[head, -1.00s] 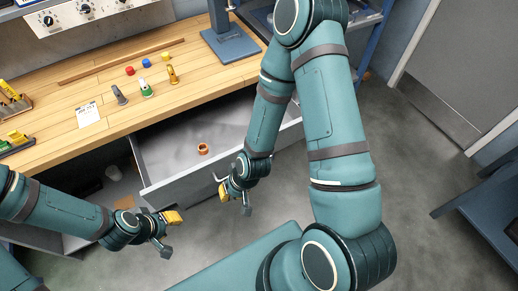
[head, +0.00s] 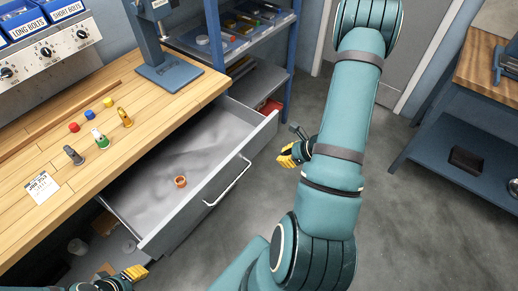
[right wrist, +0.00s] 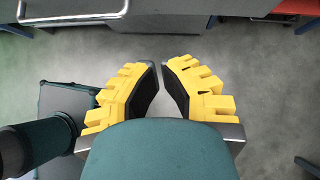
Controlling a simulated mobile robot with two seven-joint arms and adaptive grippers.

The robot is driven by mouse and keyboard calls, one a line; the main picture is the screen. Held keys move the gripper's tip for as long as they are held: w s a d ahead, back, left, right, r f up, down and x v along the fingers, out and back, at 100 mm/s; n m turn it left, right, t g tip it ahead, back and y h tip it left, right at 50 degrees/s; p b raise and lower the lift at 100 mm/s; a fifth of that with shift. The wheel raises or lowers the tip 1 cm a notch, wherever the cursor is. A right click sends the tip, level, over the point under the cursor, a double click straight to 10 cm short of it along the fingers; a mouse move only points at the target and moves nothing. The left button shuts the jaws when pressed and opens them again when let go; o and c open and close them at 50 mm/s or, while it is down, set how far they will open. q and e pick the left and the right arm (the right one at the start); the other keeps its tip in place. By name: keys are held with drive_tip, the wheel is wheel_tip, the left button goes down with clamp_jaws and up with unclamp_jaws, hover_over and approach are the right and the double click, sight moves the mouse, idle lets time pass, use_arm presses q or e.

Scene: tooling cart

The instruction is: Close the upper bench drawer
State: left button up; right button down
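The upper bench drawer (head: 190,225) stands pulled out from under the wooden bench top, its grey inside showing. Its front bears a silver bar handle (head: 228,183), which also shows at the top left of the right wrist view (right wrist: 73,15). My right gripper (head: 288,158) is in front of the drawer, near the right end of its front, apart from the handle. In the right wrist view its yellow fingers (right wrist: 159,66) are empty with a narrow gap between the tips. My left gripper (head: 138,272) is low at the left, partly cut off; its opening is unclear.
An orange ring-shaped part (head: 180,182) lies inside the drawer. Small tools and coloured pieces stand on the bench top (head: 50,130). A blue shelf unit (head: 285,60) stands beyond the drawer. A second bench (head: 470,75) is at the right. Grey floor between is open.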

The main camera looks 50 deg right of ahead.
drive_tip(key=s+d+r+m+t+h, duration=0.1)
drive_tip(key=d+m+h, duration=0.1)
drive_tip(key=d, duration=0.2)
drive_tip(key=b, duration=0.1)
approach(261, 146)
wheel_tip(261, 146, down, 3)
drive_tip(key=w, duration=0.2)
drive_tip(key=w+f, duration=0.1)
drive_tip(key=shift+w+a, duration=0.25)
drive_tip(key=shift+a, duration=0.05)
use_arm(q)
drive_tip(key=shift+a+f, duration=0.2)
drive_tip(key=shift+f, duration=0.3)
use_arm(e)
drive_tip(key=shift+w, duration=0.6)
